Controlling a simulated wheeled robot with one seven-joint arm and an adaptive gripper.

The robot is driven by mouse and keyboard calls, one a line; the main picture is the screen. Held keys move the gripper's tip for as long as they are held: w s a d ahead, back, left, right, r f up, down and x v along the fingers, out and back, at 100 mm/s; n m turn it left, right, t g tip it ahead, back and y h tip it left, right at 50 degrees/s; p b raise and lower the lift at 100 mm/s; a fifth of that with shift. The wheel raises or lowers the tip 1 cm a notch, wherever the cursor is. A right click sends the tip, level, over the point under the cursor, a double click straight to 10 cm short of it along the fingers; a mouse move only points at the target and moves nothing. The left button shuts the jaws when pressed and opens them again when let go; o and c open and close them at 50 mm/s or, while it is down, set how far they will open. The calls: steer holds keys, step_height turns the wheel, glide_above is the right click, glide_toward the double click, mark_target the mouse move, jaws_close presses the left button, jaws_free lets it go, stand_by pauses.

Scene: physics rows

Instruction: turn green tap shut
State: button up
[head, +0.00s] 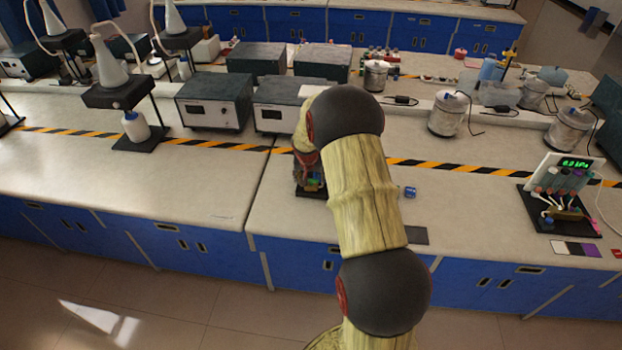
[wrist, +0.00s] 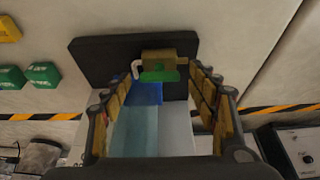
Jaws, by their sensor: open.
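The green tap handle (wrist: 158,76) shows in the wrist view, in front of a brass-coloured body (wrist: 165,58) with a white curved tube beside it. They stand on a black base (wrist: 95,52). My gripper (wrist: 162,80) is open, with one finger on each side of the green handle. I cannot tell whether either finger touches it. In the head view my arm hides much of the gripper and the tap; a small green part (head: 313,183) shows at the arm's left edge.
Blue and pale panels lie between my fingers in the wrist view. Green blocks (wrist: 44,73) and a yellow block (wrist: 8,28) are at its left. The left bench front is clear.

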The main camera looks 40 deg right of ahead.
steer(key=shift+c, duration=0.5)
steer(key=c, duration=1.1)
